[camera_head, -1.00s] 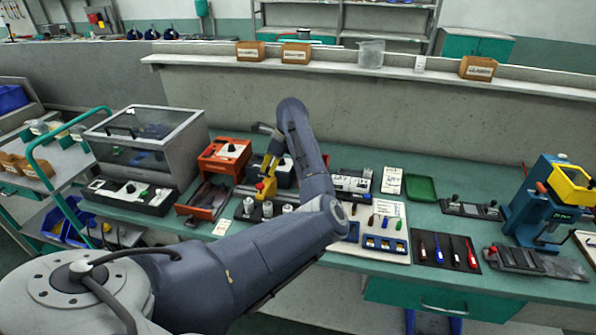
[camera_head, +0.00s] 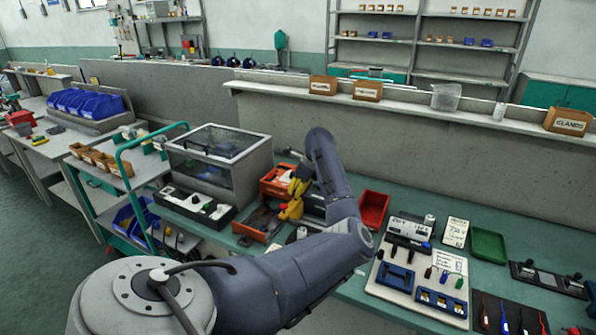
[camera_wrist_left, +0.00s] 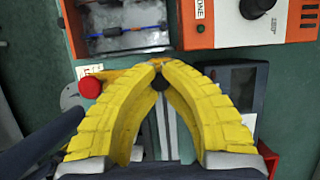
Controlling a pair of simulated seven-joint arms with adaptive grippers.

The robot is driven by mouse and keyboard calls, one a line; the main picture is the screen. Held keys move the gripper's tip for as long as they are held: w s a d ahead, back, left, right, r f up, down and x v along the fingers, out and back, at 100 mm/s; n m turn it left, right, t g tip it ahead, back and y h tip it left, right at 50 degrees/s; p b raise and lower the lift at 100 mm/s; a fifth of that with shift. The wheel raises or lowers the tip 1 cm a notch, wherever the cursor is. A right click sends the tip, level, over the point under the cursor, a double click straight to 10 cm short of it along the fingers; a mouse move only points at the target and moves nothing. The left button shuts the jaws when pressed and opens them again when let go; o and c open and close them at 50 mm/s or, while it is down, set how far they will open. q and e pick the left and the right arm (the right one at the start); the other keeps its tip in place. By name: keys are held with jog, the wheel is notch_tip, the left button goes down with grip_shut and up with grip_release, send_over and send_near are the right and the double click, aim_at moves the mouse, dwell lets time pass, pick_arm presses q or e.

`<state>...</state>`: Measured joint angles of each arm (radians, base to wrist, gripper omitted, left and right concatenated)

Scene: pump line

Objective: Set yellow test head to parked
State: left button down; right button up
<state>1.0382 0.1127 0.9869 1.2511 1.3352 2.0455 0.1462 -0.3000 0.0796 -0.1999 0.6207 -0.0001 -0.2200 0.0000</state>
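The yellow test head (camera_head: 290,211) is at the test station on the bench, below the yellow fingers of my left gripper (camera_head: 299,187). In the left wrist view, the fingers of my left gripper (camera_wrist_left: 158,66) bow inward and their tips nearly meet. A thin orange-yellow part of the test head (camera_wrist_left: 124,74) with a red knob (camera_wrist_left: 90,88) shows at the tips, and a dark round piece sits between them. The tips appear shut on the head, but they hide most of it. My right gripper is not in view.
An orange unit (camera_wrist_left: 285,25) with a dial and a clear-topped tray (camera_wrist_left: 125,25) lie close beyond the fingertips. A clear-lidded box (camera_head: 218,160) stands left of the station. A red tray (camera_head: 373,210) and a tool board (camera_head: 387,297) lie to the right.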

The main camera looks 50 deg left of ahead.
pick_arm(q)
jog(key=c, duration=1.6)
grip_release()
jog(key=shift+s+a+r, duration=0.1)
jog(key=shift+s+a, duration=0.15)
jog(key=shift+a, duration=0.25)
jog(key=o, duration=0.3)
jog(key=shift+w+d, duration=0.1)
jog(key=shift+d, duration=0.05)
jog(key=shift+d, duration=0.1)
jog(key=v, duration=1.2)
jog(key=shift+w, duration=0.1)
